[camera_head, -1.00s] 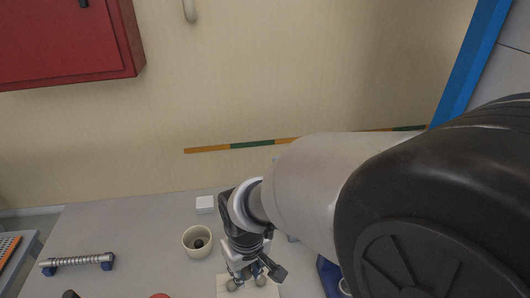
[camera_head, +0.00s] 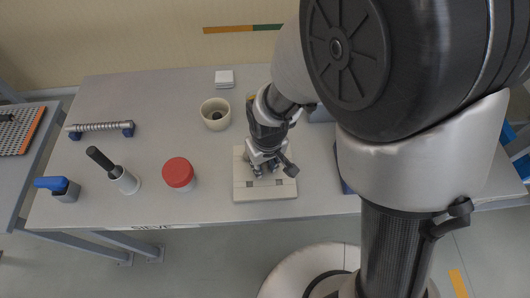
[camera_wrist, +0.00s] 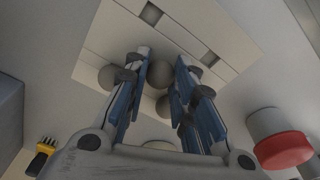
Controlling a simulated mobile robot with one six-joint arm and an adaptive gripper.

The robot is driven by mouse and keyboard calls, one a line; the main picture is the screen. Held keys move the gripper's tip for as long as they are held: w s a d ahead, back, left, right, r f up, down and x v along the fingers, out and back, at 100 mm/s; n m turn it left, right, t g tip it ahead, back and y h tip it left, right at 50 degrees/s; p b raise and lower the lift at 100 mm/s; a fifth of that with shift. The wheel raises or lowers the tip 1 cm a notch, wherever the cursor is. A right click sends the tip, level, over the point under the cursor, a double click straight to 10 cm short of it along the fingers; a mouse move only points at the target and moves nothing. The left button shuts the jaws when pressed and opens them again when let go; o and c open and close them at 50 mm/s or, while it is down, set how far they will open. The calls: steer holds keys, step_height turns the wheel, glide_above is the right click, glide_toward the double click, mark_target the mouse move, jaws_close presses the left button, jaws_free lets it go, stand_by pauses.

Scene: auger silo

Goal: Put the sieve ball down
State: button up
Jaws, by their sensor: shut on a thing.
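A pale board (camera_head: 265,192) with square dark recesses lies on the table, and it also shows in the wrist view (camera_wrist: 112,42). My gripper (camera_head: 264,170) points down over the board's back half. In the wrist view my gripper (camera_wrist: 160,80) has its blue-padded fingers closed on a grey sieve ball (camera_wrist: 160,73). Another grey ball (camera_wrist: 108,77) sits left of the left finger, and one more (camera_wrist: 163,105) shows partly between the fingers. I cannot tell whether the held ball touches the board.
A cream bowl (camera_head: 215,114) with a dark thing inside stands behind left of the board. A red-lidded jar (camera_head: 179,174) is left of it. A black-handled tool (camera_head: 115,172), a blue-topped container (camera_head: 58,188), a spring bar (camera_head: 100,128) and a white block (camera_head: 224,79) stand further off.

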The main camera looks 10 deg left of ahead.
steer(key=shift+f, duration=0.15)
steer(key=o, duration=0.6)
steer(key=shift+c, duration=0.2)
